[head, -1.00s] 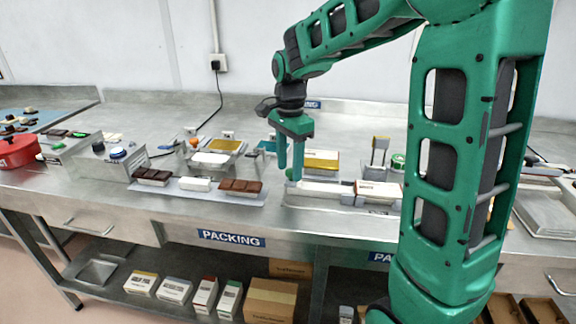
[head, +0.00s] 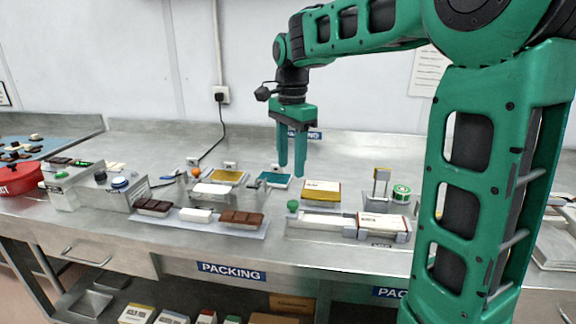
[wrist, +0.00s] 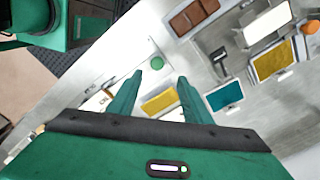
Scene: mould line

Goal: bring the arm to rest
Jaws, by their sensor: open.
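My gripper (head: 292,172) is green, with its two fingers pointing down. It hangs above the packing bench (head: 130,262), over the area between the teal pad (head: 273,180) and the yellow-topped block (head: 321,192). The fingers are apart and nothing is between them. In the wrist view the gripper (wrist: 160,80) also shows open and empty, with the bench beyond the fingertips.
A tray (head: 165,226) with brown chocolate bars and a white block lies left of the gripper. A fixture with a green knob (head: 292,206) and a white box (head: 383,222) stands at right front. A red pot (head: 20,180) sits far left. Boxes fill the lower shelf.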

